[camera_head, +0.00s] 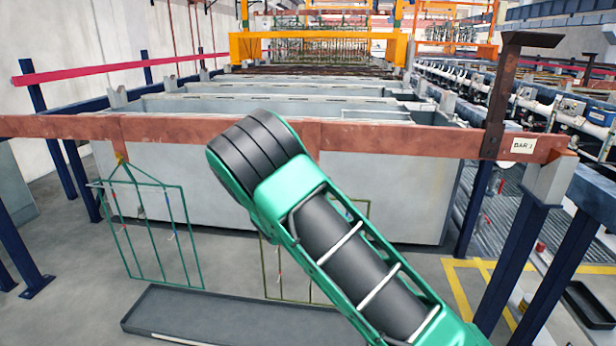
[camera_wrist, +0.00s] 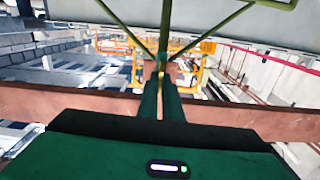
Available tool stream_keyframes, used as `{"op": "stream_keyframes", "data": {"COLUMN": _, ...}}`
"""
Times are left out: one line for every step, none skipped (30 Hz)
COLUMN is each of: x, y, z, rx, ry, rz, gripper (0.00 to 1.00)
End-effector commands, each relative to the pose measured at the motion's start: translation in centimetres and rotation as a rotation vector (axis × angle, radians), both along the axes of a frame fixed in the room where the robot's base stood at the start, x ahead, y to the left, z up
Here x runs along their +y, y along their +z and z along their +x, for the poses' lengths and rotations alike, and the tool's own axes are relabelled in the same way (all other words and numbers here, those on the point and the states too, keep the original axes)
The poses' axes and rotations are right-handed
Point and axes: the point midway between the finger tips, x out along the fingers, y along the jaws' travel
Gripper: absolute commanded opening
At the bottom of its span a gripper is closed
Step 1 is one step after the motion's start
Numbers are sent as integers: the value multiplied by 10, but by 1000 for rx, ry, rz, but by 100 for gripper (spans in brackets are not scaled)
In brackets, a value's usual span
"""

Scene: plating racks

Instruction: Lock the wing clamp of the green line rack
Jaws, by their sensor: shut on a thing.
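A green wire rack (camera_head: 150,230) hangs from the copper-coloured bar (camera_head: 60,127) at the left in the head view, with a small yellow piece below its hook. A second, olive-green rack (camera_head: 268,270) hangs partly hidden behind my arm. In the wrist view, olive-green rods (camera_wrist: 215,30) of a rack meet in a V just beyond my gripper (camera_wrist: 163,88). Its two green fingers are close together on a small clamp (camera_wrist: 160,66) at the hook, by the bar. The fingers hide most of the clamp, so its wing position cannot be told. The head view does not show the fingers.
A long grey tray (camera_head: 230,318) lies on the floor below the racks. Grey tanks (camera_head: 390,180) stand behind the bar. A rusty upright (camera_head: 500,95) stands on the bar at the right, beside a label (camera_head: 523,146) reading BAR 1. Blue posts (camera_head: 515,270) stand at the right.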

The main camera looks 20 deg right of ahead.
Motion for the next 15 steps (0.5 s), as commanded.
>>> {"op": "stream_keyframes", "data": {"x": 0, "y": 0, "z": 0, "rx": 6, "ry": 0, "rz": -14, "gripper": 0}}
{"op": "stream_keyframes", "data": {"x": 0, "y": 0, "z": 0, "rx": 10, "ry": 0, "rz": -21, "gripper": 0}}
{"op": "stream_keyframes", "data": {"x": 0, "y": 0, "z": 0, "rx": 14, "ry": 1, "rz": -30, "gripper": 0}}
{"op": "stream_keyframes", "data": {"x": 1, "y": 0, "z": 0, "rx": 16, "ry": 1, "rz": -35, "gripper": 0}}
{"op": "stream_keyframes", "data": {"x": 1, "y": 0, "z": 0, "rx": 18, "ry": 1, "rz": -40, "gripper": 0}}
{"op": "stream_keyframes", "data": {"x": 1, "y": 0, "z": 0, "rx": 20, "ry": 1, "rz": -45, "gripper": 0}}
{"op": "stream_keyframes", "data": {"x": 1, "y": 0, "z": 0, "rx": 22, "ry": 1, "rz": -48, "gripper": 0}}
{"op": "stream_keyframes", "data": {"x": 1, "y": 0, "z": 0, "rx": 23, "ry": 1, "rz": -51, "gripper": 0}}
{"op": "stream_keyframes", "data": {"x": 1, "y": 0, "z": 0, "rx": 24, "ry": 1, "rz": -53, "gripper": 0}}
{"op": "stream_keyframes", "data": {"x": 1, "y": 0, "z": 0, "rx": 24, "ry": 1, "rz": -54, "gripper": 0}}
{"op": "stream_keyframes", "data": {"x": 1, "y": 0, "z": 0, "rx": 24, "ry": 1, "rz": -55, "gripper": 0}}
{"op": "stream_keyframes", "data": {"x": 1, "y": 0, "z": 0, "rx": 24, "ry": 1, "rz": -55, "gripper": 0}}
{"op": "stream_keyframes", "data": {"x": 1, "y": 0, "z": 0, "rx": 24, "ry": 1, "rz": -55, "gripper": 0}}
{"op": "stream_keyframes", "data": {"x": 1, "y": 0, "z": 0, "rx": 24, "ry": 1, "rz": -55, "gripper": 0}}
{"op": "stream_keyframes", "data": {"x": 1, "y": 0, "z": 0, "rx": 24, "ry": 1, "rz": -55, "gripper": 0}}
